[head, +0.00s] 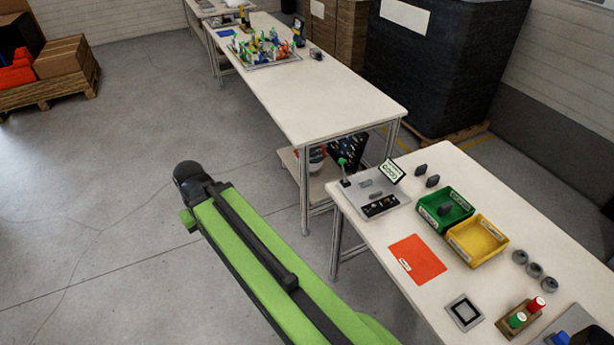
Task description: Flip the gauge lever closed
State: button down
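A grey gauge plate (374,193) sits at the far left corner of the near table. A lever with a green tip (342,162) stands up at the plate's back left. Small grey parts and a black strip (380,206) are on the plate, and a small sign with a green border (392,171) stands at its back right. I cannot tell the lever's exact angle at this size. My green and black arm crosses the lower middle over the floor, left of the near table and apart from it. No gripper fingers show.
The near table (560,235) holds a green bin (445,222), a yellow bin (452,240), an orange sheet (417,259), several dark and grey parts, and a rack of coloured cylinders (519,318). A far table (340,95) holds a coloured fixture (266,64).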

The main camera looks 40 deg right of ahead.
aim_at(342, 161)
jog(key=u, duration=0.3)
jog(key=i, duration=1.15)
jog(key=z, duration=0.4)
jog(key=i, duration=0.85)
jog(key=z, duration=0.5)
